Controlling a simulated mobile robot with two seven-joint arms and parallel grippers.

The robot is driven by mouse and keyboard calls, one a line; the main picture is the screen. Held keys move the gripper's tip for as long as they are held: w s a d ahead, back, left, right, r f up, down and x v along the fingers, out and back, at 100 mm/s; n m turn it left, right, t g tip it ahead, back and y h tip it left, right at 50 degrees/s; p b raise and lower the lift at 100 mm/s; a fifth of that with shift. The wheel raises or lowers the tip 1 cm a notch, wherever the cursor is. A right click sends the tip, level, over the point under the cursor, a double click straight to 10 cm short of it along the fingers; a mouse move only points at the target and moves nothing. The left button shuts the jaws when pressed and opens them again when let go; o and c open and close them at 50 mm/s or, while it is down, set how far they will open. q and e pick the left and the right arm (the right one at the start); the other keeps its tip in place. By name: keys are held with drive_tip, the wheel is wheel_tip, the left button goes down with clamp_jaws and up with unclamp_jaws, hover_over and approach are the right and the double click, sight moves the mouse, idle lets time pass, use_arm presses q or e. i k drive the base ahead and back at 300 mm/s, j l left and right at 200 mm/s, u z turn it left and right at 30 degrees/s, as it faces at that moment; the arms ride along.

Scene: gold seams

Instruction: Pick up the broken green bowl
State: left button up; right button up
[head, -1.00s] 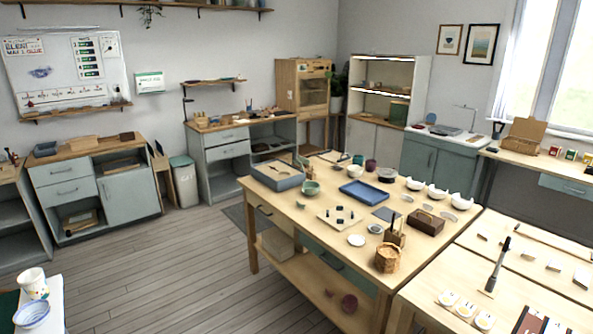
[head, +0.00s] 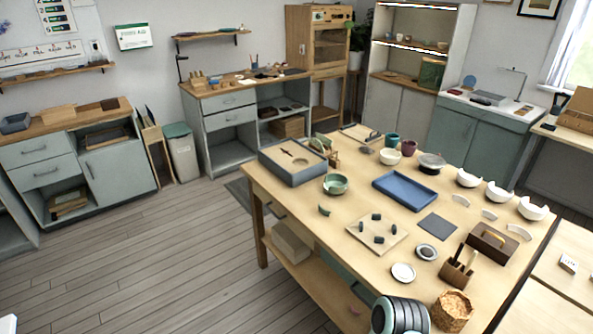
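The green bowl (head: 335,184) sits upright on the wooden worktable (head: 292,225), near its left edge and just in front of a grey-blue box. A small green shard (head: 324,210) lies on the table in front of the bowl, apart from it. The break in the bowl's rim is too small to make out clearly. Neither of my grippers is in view. A rounded grey and black part, probably of my own arm, shows at the bottom edge of the head view.
The grey-blue box (head: 292,172) stands behind the bowl. A blue tray (head: 405,191) lies to its right. A board with dark pegs (head: 377,234) lies in front. White broken bowls (head: 497,193) stand at the right. A woven basket (head: 452,309) is near the front edge.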

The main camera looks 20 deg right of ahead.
sight(332, 180)
drive_tip(key=i+j+z, duration=0.3)
drive_tip(key=i, duration=0.3)
drive_tip(key=i+j+z, duration=0.3)
drive_tip(key=i+j, duration=0.15)
drive_tip(key=i+j+z, duration=0.35)
drive_tip(key=j, duration=0.3)
drive_tip(key=i+j+z, duration=0.2)
drive_tip(key=j, duration=0.2)
